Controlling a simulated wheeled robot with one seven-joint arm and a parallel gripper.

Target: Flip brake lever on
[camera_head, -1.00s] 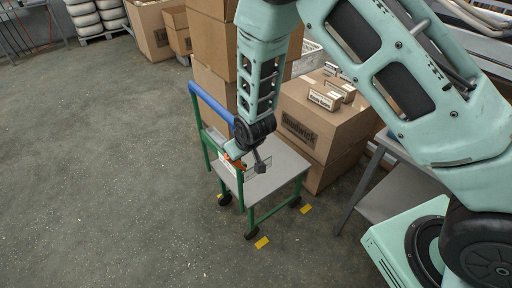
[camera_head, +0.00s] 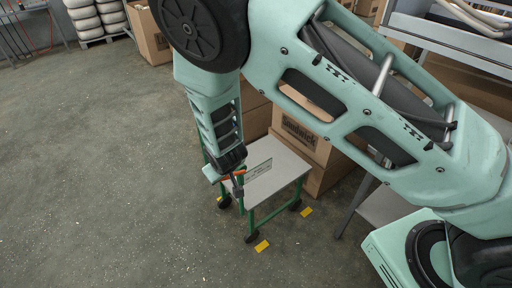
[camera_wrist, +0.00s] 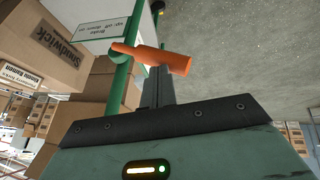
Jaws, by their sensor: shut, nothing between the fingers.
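The orange brake lever (camera_wrist: 152,57) is on the green frame of a small cart (camera_head: 285,172). It lies across the wrist view, just beyond my fingertips, and a small bit of the lever shows in the head view (camera_head: 238,174). My gripper (camera_wrist: 156,84) is shut and empty, with its fingertips close to the lever; I cannot tell whether they touch. In the head view my gripper (camera_head: 238,189) is at the cart's near left side. A brake sign (camera_wrist: 98,38) beside the lever shows upside down in the wrist view. My arm hides the cart's handle.
Cardboard boxes (camera_head: 301,135) stand behind the cart. A grey metal table (camera_head: 385,207) is at its right. Yellow floor marks (camera_head: 262,246) lie around the cart's wheels. The floor to the left is open.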

